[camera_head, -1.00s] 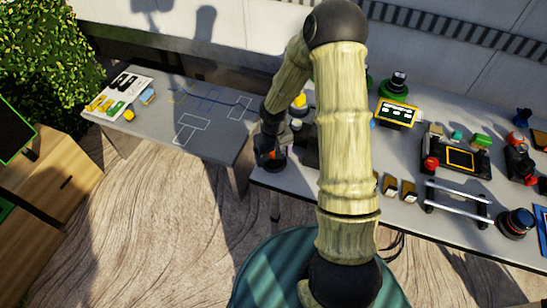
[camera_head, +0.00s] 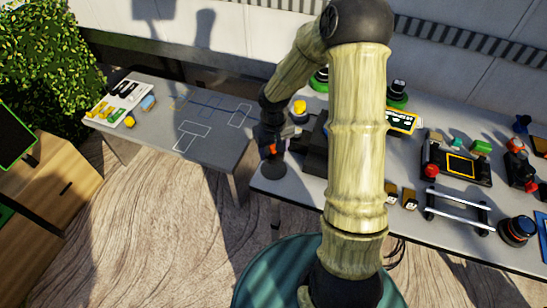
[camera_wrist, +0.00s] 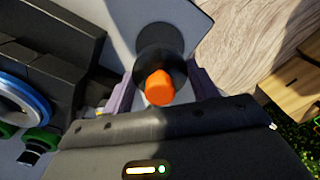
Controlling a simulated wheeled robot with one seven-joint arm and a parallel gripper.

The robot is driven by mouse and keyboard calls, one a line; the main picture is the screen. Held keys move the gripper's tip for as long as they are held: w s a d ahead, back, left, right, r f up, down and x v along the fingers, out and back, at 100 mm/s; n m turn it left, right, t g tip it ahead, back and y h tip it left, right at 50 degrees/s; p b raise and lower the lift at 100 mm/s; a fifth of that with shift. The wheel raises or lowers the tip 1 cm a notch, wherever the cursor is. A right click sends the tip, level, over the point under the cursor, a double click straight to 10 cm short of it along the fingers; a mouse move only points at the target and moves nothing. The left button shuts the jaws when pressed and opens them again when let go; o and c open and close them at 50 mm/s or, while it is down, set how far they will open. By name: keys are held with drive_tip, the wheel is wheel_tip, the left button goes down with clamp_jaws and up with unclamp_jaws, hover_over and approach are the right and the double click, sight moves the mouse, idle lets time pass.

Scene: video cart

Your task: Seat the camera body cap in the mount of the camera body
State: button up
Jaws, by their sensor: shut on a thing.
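The camera body cap (camera_wrist: 158,88) is a black disc with an orange knob. My gripper (camera_wrist: 162,92) is shut on it, with one finger at each side of the disc. In the head view the cap's orange part (camera_head: 271,149) shows at my gripper (camera_head: 270,147), above the left front corner of the table. A round dark shadow lies beneath it, apart from it. The camera body (camera_wrist: 50,60) is a dark block on the left in the wrist view, with a blue ring (camera_wrist: 22,105) on its side. It also shows in the head view (camera_head: 315,148), partly behind my arm.
The grey table (camera_head: 295,188) also holds a yellow-topped piece (camera_head: 300,108) behind my gripper, tan blocks (camera_head: 408,198) and a rail frame (camera_head: 460,207). A lower side table (camera_head: 215,140) with outlines stands to the left, its middle clear.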

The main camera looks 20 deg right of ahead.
sight(274, 145)
drive_tip(key=shift+r, duration=1.65)
